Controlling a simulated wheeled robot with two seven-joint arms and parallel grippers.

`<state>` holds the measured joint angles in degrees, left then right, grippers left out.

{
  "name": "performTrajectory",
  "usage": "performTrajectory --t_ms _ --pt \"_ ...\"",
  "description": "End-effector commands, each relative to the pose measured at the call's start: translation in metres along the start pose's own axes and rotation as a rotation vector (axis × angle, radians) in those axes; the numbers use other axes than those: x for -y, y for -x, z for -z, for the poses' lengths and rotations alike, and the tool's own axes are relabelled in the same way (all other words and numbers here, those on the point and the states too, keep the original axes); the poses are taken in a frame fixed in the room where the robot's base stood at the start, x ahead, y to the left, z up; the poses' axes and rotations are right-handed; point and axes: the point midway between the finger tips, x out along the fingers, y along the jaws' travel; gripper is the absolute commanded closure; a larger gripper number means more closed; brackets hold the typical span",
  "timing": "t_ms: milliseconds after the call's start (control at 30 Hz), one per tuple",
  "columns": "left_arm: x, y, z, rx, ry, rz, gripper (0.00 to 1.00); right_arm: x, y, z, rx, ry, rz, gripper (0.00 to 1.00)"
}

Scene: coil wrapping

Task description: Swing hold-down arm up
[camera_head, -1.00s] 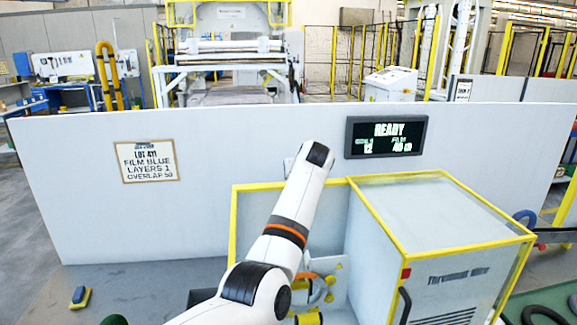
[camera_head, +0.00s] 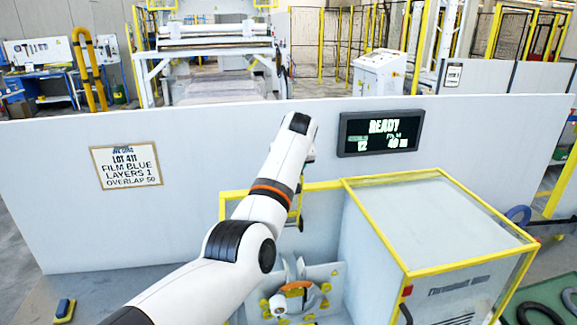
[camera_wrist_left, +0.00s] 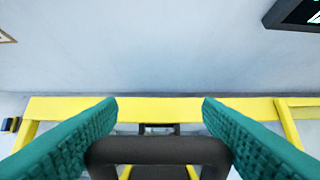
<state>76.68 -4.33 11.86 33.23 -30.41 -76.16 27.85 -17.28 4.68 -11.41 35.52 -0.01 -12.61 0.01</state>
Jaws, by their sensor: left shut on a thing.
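My left gripper (camera_wrist_left: 160,140) has its green ribbed pads on either side of a dark grey U-shaped handle (camera_wrist_left: 158,151) and is shut on it. A yellow frame bar (camera_wrist_left: 170,108) lies just beyond the handle. I cannot tell whether this handle belongs to the hold-down arm. In the head view, my white left arm hides most of this gripper. Below the arm, a wrapping unit with an orange curved part (camera_head: 297,287) and yellow rollers (camera_head: 276,304) shows in part. My right gripper is not in view.
A yellow-edged cabinet (camera_head: 432,222) stands at the right of the wrapping unit. A white wall panel (camera_head: 215,200) behind carries a lot sign (camera_head: 126,166) and a display (camera_head: 381,133) reading READY. Dark rings (camera_head: 541,314) lie on a green surface at the lower right.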

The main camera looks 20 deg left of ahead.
Motion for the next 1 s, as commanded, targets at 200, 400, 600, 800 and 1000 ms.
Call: performTrajectory --t_ms 200,400,600,800,1000 --pt "0.001 -0.007 0.009 -0.021 -0.006 -0.003 0.29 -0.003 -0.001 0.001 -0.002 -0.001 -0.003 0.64" --pt "0.0 -0.004 0.006 -0.013 -0.004 -0.003 0.29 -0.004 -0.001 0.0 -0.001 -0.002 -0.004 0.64" --pt "0.001 0.005 0.004 -0.006 -0.003 -0.002 0.29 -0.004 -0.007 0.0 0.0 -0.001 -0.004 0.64" --pt "0.002 0.039 0.006 -0.006 -0.003 0.001 0.29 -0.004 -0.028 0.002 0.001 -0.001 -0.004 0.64" --pt "0.003 0.081 0.006 -0.011 -0.005 0.0 0.29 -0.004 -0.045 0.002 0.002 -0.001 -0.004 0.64"
